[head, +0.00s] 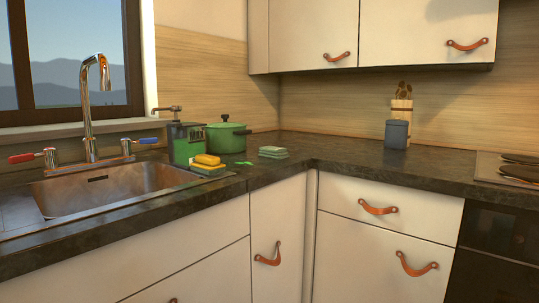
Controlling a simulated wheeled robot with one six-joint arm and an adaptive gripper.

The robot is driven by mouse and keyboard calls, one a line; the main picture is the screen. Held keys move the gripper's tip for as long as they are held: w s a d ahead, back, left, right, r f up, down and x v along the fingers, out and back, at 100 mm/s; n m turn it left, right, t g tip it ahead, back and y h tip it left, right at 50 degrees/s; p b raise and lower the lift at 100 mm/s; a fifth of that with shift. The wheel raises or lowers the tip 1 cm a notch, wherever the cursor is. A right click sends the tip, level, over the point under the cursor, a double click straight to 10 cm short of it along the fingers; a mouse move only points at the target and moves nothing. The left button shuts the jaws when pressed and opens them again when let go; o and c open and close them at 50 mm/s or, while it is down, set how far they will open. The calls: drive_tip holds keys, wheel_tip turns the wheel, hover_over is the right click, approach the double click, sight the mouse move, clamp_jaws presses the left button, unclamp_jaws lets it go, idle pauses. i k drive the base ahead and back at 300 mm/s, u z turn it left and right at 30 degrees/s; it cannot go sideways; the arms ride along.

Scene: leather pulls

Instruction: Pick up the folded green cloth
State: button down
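The folded green cloth (272,152) lies on the dark countertop near the inner corner, in the middle of the head view. It looks like a small, flat, layered stack in pale green. Nothing covers it, and bare counter surrounds it. My gripper is not in the head view.
Left of the cloth stand a green pot (227,138), a soap dispenser (185,143) and yellow sponges (207,162). A sink (120,187) with a tall faucet (88,105) is at left. A grey container (397,134) stands at right. The counter right of the cloth is clear.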

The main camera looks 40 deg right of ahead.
sight(268, 152)
drive_tip(key=u, duration=0.5)
drive_tip(key=k, duration=0.6)
drive_tip(key=z, duration=0.45)
drive_tip(key=i, duration=0.75)
drive_tip(key=z, duration=0.95)
